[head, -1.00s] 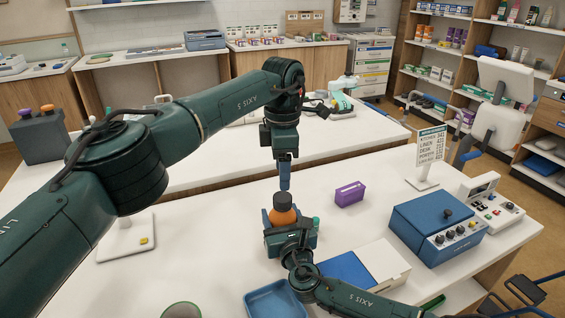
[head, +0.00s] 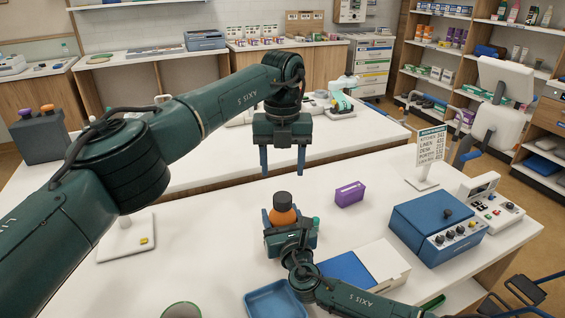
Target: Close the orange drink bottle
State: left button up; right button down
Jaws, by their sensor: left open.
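The orange drink bottle (head: 283,215) stands upright near the middle of the near table, with a dark cap (head: 283,198) on its top. I cannot tell how tightly the cap sits. My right gripper (head: 286,225), its arm coming in from the lower right, is around the bottle's body and appears shut on it. The gripper hides the lower part of the bottle. My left gripper (head: 283,172) is above the cap, with its two blue fingers pointing down and spread wide. It is empty and apart from the bottle.
A purple box (head: 350,194) lies right of the bottle. A blue tray (head: 275,301) and a white box with a blue part (head: 378,266) are in front. A blue device (head: 438,226) and a sign (head: 430,158) stand at right. The table left of the bottle is mostly clear.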

aim_at(282, 196)
pick_arm(q)
jog(key=shift+f, duration=4)
jog(key=shift+c, duration=0.4)
jog(key=c, duration=0.9)
jog(key=m, duration=0.5)
jog(key=shift+m, duration=0.4)
jog(key=m, duration=0.5)
jog(key=shift+m, duration=0.3)
jog(key=o, duration=1.1)
jog(key=shift+r, duration=0.1)
